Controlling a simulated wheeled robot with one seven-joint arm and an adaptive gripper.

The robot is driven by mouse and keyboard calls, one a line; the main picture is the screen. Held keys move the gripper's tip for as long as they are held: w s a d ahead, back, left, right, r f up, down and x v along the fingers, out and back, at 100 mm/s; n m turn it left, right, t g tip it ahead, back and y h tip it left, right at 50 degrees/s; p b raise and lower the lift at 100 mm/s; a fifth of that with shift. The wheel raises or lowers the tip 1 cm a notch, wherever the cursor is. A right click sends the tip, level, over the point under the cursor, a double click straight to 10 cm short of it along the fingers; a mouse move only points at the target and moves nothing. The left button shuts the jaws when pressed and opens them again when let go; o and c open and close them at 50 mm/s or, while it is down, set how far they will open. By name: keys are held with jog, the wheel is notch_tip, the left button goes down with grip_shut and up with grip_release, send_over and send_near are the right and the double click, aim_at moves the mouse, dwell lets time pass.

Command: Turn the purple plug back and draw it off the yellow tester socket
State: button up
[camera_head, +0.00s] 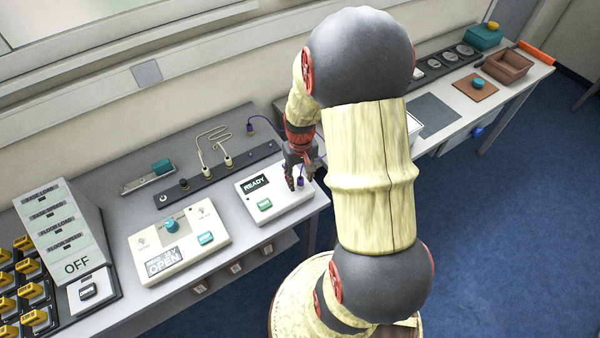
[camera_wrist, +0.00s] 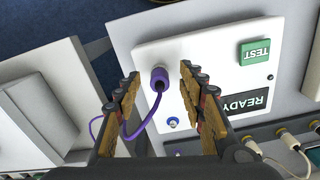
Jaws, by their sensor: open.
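The purple plug (camera_wrist: 159,83) stands on the white tester box (camera_wrist: 212,55), with its purple cord (camera_wrist: 128,134) curving away to the lower left. My gripper (camera_wrist: 160,80) is open, with one finger on each side of the plug and visible gaps between. In the head view, my gripper (camera_head: 300,183) points down over the right part of the tester box (camera_head: 268,207), and a bit of the purple plug (camera_head: 300,182) shows between the fingers. No yellow socket colour can be made out; the plug's base is hidden.
The tester box has a READY display (camera_head: 255,185) and a green TEST button (camera_wrist: 256,52). A small blue-topped post (camera_wrist: 172,122) stands near the plug. Behind is a dark strip (camera_head: 200,190) with cream cables and another purple plug (camera_head: 250,127). A white box (camera_wrist: 45,115) lies beyond a gap.

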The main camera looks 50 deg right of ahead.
jog(key=shift+f, duration=0.25)
jog(key=shift+c, duration=0.3)
grip_shut()
jog(key=n, duration=0.4)
jog(key=shift+n+p, duration=0.3)
jog(key=shift+n, duration=0.3)
